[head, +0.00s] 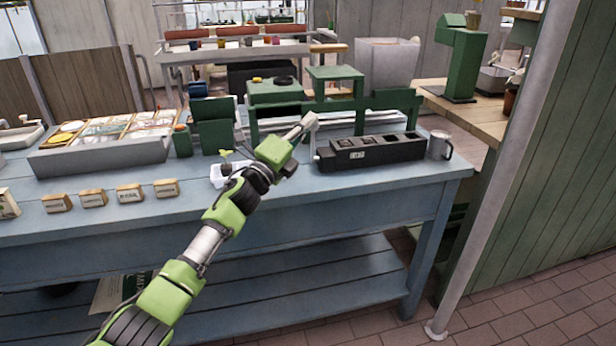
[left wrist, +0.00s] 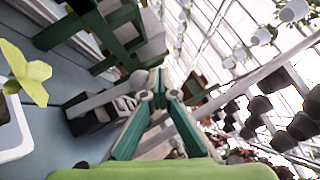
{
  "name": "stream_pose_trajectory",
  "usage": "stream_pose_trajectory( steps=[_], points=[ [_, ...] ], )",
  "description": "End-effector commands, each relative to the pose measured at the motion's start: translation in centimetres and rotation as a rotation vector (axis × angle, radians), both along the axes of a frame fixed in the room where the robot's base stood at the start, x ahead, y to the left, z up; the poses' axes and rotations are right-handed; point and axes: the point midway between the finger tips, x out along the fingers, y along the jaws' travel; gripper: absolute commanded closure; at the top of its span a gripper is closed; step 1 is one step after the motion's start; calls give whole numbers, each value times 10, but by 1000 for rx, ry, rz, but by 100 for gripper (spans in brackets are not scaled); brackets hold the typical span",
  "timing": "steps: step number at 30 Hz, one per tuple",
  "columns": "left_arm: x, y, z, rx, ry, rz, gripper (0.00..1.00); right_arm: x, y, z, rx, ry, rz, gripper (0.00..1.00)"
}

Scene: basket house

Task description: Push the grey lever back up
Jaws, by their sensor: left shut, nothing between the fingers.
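The grey lever (head: 313,142) stands at the left end of a black box (head: 375,152) on the blue bench, and its top end is by my gripper. In the left wrist view the lever (left wrist: 103,99) shows as a pale grey bar with a rounded end, rising from beside the black box (left wrist: 90,124). My left gripper (head: 302,130) is shut and empty, its tips close to the lever's rounded end. It also shows in the left wrist view (left wrist: 160,82); I cannot tell whether it touches the lever. My right gripper is not in view.
A metal mug (head: 439,146) stands right of the black box. A white pot with a seedling (head: 226,162) is beside my left arm. Green stands (head: 335,95) rise behind the lever. Labelled wooden blocks (head: 130,193) line the bench front. Bare bench (head: 390,185) lies before the box.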

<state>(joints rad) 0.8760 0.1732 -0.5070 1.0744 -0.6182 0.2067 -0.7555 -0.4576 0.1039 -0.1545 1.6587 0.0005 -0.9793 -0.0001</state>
Motion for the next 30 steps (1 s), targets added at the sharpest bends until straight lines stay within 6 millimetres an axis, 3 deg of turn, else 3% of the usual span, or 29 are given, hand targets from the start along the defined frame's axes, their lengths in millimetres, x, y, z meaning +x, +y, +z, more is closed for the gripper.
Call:
stream_pose_trajectory(
  steps=[5, 19, 30],
  points=[
    [-14, 10, -8, 3, 2, 2, 100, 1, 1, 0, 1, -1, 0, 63],
    [-82, 51, -35, 1, 3, 1, 100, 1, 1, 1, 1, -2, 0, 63],
    [-95, 59, -38, 0, 0, 0, 100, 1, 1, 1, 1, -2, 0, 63]
  ],
)
